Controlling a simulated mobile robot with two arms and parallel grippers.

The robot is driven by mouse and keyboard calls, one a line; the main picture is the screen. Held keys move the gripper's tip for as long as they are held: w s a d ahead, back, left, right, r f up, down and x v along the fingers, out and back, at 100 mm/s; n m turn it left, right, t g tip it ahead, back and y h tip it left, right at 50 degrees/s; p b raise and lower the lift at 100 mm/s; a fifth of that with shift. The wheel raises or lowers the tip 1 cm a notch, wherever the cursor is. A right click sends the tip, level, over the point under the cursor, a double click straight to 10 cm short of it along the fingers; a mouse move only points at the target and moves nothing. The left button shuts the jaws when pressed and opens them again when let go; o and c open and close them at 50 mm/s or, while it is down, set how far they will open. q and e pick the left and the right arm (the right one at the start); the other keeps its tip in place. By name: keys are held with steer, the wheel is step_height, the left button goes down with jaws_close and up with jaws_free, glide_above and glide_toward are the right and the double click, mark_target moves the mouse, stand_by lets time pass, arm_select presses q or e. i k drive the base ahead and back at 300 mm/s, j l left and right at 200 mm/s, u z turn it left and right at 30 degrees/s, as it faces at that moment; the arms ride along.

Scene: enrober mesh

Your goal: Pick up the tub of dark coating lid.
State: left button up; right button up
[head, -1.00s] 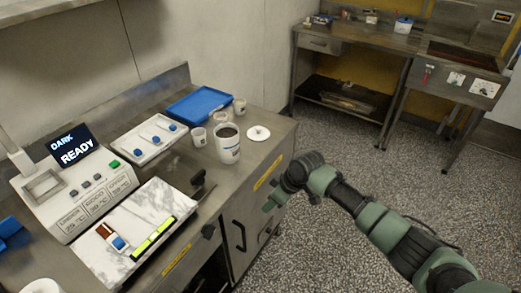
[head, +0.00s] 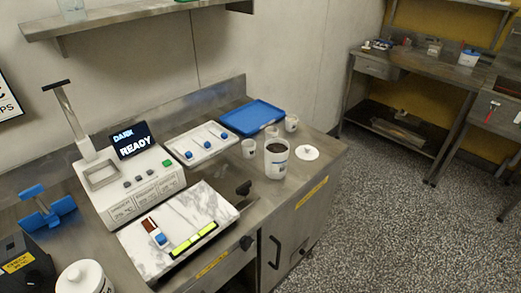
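The white tub of dark coating (head: 276,163) stands open and upright near the right end of the steel bench, with dark brown coating showing inside. A round white lid with a small knob (head: 307,153) lies flat on the bench just right of the tub, apart from it and near the bench's right edge. Neither of my grippers is in the head view now.
A READY display machine (head: 128,182), marble slab (head: 176,232) and white jar (head: 84,279) are further left. The floor (head: 400,220) right of the bench is clear.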

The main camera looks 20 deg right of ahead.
mark_target(307, 152)
steer(key=l+u, duration=0.8)
steer(key=k+l+u, duration=0.2)
steer(key=l+u, duration=0.25)
